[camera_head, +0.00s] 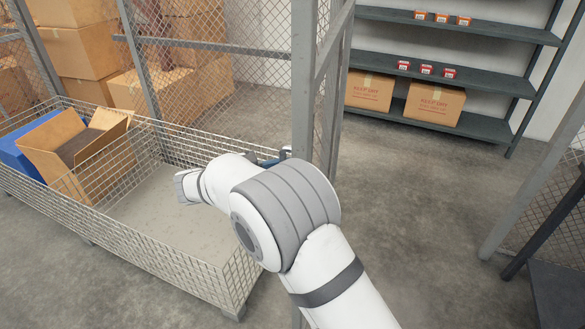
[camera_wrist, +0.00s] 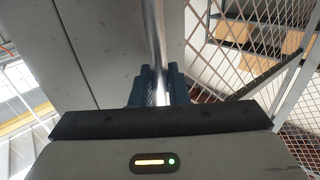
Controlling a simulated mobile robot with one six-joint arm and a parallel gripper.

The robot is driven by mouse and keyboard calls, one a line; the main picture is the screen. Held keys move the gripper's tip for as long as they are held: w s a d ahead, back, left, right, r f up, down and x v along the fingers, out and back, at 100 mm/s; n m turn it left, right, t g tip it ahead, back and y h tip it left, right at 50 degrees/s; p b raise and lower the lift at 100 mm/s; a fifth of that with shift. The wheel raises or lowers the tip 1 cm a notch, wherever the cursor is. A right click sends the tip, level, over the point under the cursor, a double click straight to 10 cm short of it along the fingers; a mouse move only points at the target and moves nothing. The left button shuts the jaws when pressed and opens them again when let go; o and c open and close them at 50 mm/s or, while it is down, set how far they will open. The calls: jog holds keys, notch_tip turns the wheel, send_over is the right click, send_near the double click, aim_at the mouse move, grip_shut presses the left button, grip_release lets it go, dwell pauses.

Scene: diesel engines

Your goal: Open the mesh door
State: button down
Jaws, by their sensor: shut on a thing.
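The mesh door (camera_head: 322,95) has a grey metal frame and shows almost edge-on in the middle of the head view. A wide open gap lies to its right. In the wrist view, my gripper (camera_wrist: 160,88) has its blue fingers closed around a shiny round metal bar (camera_wrist: 157,45), which looks like the door's handle. The bar runs up between the fingers beside a broad grey frame face (camera_wrist: 105,50). In the head view my arm hides most of the gripper; only a small blue part shows beside the door's frame.
A wire-mesh crate (camera_head: 240,285) with an open cardboard box (camera_head: 85,150) stands at the left, close to my arm. Shelves (camera_head: 440,65) with boxes stand behind the gap. Another mesh panel (camera_head: 550,165) is at the right. The floor (camera_head: 420,190) between is clear.

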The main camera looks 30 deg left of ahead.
jog(key=shift+w+d+r, duration=0.1)
jog(key=c, duration=1.5)
grip_release()
jog(key=shift+w, duration=0.1)
jog(key=shift+o, duration=0.2)
jog(key=b+v, duration=0.1)
jog(key=v, duration=0.7)
